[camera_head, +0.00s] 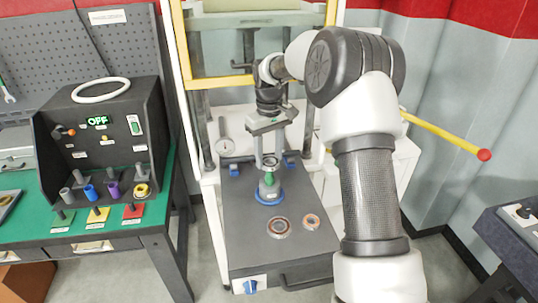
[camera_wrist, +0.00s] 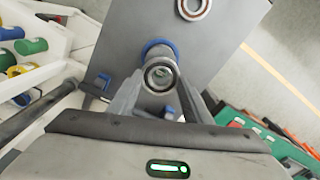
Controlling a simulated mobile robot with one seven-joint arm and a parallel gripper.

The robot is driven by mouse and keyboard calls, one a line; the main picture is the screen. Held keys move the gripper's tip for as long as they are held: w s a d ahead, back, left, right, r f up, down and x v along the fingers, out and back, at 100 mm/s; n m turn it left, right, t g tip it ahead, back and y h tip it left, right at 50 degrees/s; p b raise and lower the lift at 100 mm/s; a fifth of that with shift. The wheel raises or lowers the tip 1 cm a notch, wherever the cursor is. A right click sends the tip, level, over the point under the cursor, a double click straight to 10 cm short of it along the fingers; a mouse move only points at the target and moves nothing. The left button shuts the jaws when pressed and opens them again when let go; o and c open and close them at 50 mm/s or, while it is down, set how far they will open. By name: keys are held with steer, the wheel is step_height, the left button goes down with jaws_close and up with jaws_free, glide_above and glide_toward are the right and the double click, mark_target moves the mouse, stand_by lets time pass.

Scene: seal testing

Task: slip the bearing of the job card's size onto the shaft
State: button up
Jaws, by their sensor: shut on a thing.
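My gripper (camera_head: 269,160) points down over the dark plate of the press, shut on a small grey ring, the bearing (camera_wrist: 160,75). In the wrist view the bearing sits between the two fingertips. The shaft (camera_head: 269,188) stands upright on the plate, with a green tapered top and a blue ring (camera_head: 269,197) around its base. The bearing is right above or at the shaft's top; I cannot tell whether they touch. Two other bearings lie flat on the plate: a larger one (camera_head: 278,227) and a smaller one (camera_head: 311,221). I cannot make out a job card's size.
The yellow press frame (camera_head: 176,60) stands around the plate (camera_head: 245,255). A yellow lever (camera_head: 445,135) sticks out right.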

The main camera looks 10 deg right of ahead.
steer(key=shift+f+b, duration=1.1)
steer(key=shift+f, duration=1.05)
steer(key=shift+f, duration=0.25)
steer(key=o, duration=0.9)
steer(key=shift+c, duration=0.2)
steer(key=o, duration=0.6)
steer(key=shift+c, duration=0.2)
